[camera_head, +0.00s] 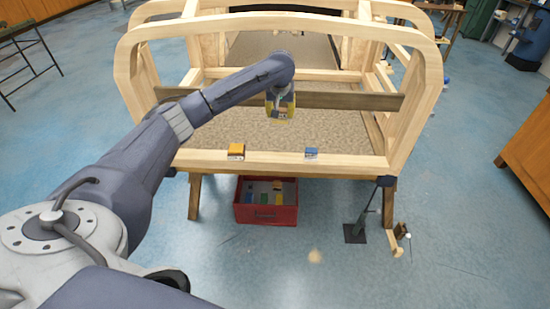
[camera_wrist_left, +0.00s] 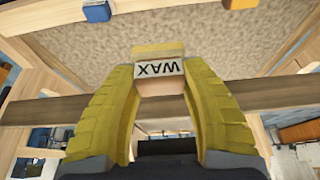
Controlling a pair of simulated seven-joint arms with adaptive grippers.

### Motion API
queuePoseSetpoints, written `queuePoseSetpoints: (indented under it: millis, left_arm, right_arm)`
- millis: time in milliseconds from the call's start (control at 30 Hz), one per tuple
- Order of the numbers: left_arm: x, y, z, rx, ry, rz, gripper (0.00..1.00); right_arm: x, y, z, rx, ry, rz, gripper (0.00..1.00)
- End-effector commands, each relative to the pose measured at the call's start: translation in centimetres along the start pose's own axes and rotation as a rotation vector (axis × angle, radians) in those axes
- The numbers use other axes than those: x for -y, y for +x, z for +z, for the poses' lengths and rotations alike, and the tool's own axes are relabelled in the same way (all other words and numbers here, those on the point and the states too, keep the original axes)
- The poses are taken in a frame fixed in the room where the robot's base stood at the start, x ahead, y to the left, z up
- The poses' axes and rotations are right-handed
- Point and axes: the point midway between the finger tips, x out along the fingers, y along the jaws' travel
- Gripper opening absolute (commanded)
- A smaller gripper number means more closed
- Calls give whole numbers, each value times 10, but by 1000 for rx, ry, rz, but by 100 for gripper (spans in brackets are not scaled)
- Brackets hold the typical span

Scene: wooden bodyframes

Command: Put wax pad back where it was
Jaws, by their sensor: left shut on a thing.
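My left gripper (camera_head: 280,106) has yellow fingers and is shut on the wax pad (camera_head: 283,111). It holds the pad in the air over the wooden bodyframe (camera_head: 290,160), behind its front rail. In the left wrist view the wax pad (camera_wrist_left: 159,68) sits between the fingertips (camera_wrist_left: 160,80), with its white WAX label reading upside down. The pad looks tan on top; its lower part is partly hidden by the fingers. My right gripper is not in view.
An orange pad (camera_head: 236,151) and a blue pad (camera_head: 311,153) lie apart on the front rail, with bare wood between them. A dark crossbar (camera_head: 350,101) spans the frame near the gripper. A red crate (camera_head: 265,214) with several coloured items stands on the floor below.

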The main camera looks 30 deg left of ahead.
Motion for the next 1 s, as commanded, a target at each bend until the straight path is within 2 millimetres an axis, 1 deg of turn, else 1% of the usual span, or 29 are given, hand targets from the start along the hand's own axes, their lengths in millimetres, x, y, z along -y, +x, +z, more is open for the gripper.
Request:
queuePoseSetpoints:
  millis: [33,100,267,367,800,900,1000]
  left_arm:
    - [7,6,-4,2,-8,-3,19]
    - [14,11,-8,1,-12,-4,19]
    - [22,23,-10,2,-15,-6,19]
    - [24,39,-4,4,-16,-8,19]
    - [23,127,33,2,-16,-7,19]
    - [23,142,38,2,-16,-7,19]
    - [23,153,42,0,-17,-7,19]
  right_arm:
    - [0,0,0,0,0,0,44]
    - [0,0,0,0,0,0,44]
    - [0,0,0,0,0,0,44]
    - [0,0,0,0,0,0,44]
    - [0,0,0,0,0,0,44]
    - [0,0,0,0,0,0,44]
    - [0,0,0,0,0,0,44]
